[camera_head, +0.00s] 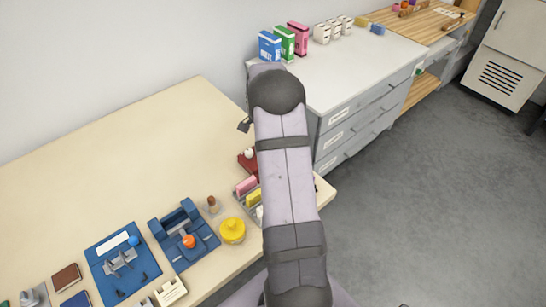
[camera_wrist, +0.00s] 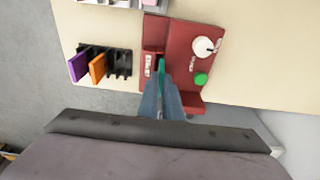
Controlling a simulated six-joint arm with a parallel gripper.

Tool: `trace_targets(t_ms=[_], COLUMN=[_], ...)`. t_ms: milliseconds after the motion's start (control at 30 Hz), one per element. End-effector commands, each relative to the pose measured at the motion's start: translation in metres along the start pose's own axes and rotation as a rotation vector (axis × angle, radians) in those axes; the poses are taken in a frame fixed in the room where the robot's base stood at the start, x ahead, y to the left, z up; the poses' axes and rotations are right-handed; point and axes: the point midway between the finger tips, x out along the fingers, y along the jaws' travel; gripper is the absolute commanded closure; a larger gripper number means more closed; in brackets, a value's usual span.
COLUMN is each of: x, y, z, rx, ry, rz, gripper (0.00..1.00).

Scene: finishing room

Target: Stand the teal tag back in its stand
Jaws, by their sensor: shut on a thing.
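My gripper (camera_wrist: 161,82) is shut on the teal tag (camera_wrist: 161,66), which shows as a thin edge between the fingertips in the wrist view. The tag is over the red device, in line with its dark slot; I cannot tell whether it touches the slot. The black slotted stand (camera_wrist: 120,62) is to the left, apart from my gripper. It holds a purple tag (camera_wrist: 76,67) and an orange tag (camera_wrist: 97,68) upright at its left side, with free slots to their right. In the head view my arm hides the gripper, the teal tag and the stand.
The red device (camera_wrist: 185,62) has a white knob (camera_wrist: 203,46) and a green button (camera_wrist: 201,79). A grey holder with pink and yellow pieces (camera_head: 253,197) and a yellow pot (camera_head: 232,231) stand near it. The table (camera_head: 110,160) is clear towards the wall.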

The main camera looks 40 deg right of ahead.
Motion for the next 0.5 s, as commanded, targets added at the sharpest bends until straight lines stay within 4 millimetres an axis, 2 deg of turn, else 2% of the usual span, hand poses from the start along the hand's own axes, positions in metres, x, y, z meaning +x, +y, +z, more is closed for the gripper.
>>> trace_targets(t_ms=[33, 500], x=[-0.007, -0.04], y=[0.0, 0.0], z=[-0.001, -0.006], rx=[0.0, 0.0], ry=[0.0, 0.0], rz=[-0.001, 0.0], gripper=[1.0, 1.0])
